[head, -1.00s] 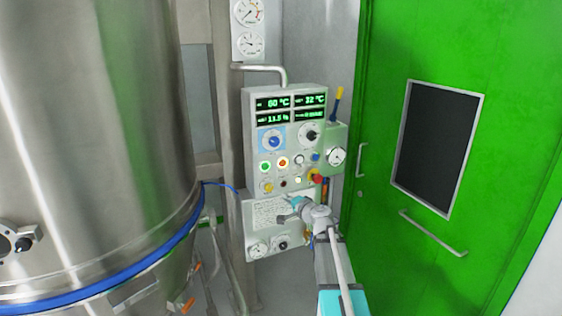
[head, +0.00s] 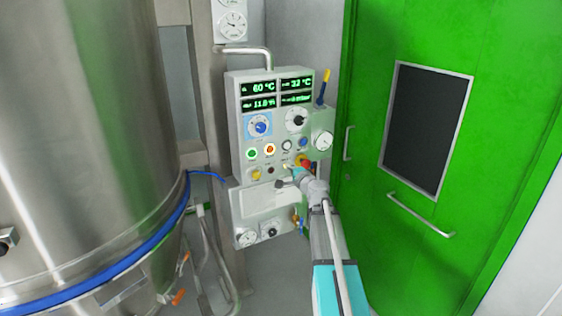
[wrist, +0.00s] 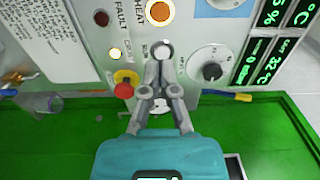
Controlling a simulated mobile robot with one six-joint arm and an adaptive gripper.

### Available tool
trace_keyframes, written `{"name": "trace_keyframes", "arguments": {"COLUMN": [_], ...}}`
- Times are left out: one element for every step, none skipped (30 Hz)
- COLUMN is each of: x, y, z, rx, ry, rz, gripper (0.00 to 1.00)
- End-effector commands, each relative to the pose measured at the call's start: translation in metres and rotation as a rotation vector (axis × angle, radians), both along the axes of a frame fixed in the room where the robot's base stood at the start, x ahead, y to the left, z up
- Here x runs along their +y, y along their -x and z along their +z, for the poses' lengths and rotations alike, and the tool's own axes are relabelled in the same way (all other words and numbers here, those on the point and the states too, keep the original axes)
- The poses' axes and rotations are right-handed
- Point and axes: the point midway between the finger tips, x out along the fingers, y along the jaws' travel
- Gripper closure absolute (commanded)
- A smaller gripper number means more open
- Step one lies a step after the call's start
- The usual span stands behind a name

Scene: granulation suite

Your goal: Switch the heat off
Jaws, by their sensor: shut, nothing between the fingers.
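The control panel (head: 238,120) carries a lit orange round button (head: 270,149). In the wrist view this button (wrist: 159,12) has a label reading HEAT beside it, at the top edge. My gripper (wrist: 160,62) is shut and empty. In the head view my gripper (head: 290,172) is at the lower right part of the panel. Labels near the tips are partly hidden.
A red mushroom button (wrist: 124,90) on a yellow base is close beside my gripper. A black knob (wrist: 211,71) is on the other side. The green door (head: 360,200) stands close at right; the steel vessel (head: 80,120) fills the left.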

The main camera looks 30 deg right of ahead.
Motion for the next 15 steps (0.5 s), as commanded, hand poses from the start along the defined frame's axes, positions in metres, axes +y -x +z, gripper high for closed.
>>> {"name": "trace_keyframes", "arguments": {"x": [0.0,0.0,0.0,0.0,0.0,0.0,0.0,0.0,0.0,0.001,0.001,0.001,0.002,0.002,0.002], "y": [-0.004,-0.006,-0.009,-0.012,-0.015,-0.02,-0.023,-0.027,-0.033,-0.037,-0.042,-0.048,-0.053,-0.057,-0.064], "z": [0.0,0.0,0.0,0.0,0.0,0.0,0.0,0.0,0.0,0.0,0.0,0.0,0.0,0.0,0.0], "rx": [0.0,0.0,0.0,0.0,0.0,0.0,0.0,0.0,0.0,0.0,0.0,0.0,0.0,0.0,0.0], "ry": [0.0,0.0,0.0,0.0,0.0,0.0,0.0,0.0,0.0,0.0,0.0,0.0,0.0,0.0,0.0], "rz": [0.001,0.001,0.001,0.001,0.001,0.002,0.002,0.002,0.002,0.002,0.002,0.002,0.002,0.003,0.003], "gripper": [1.0,1.0,1.0,1.0,1.0,1.0,1.0,1.0,1.0,1.0,1.0,1.0,1.0,1.0,1.0]}}
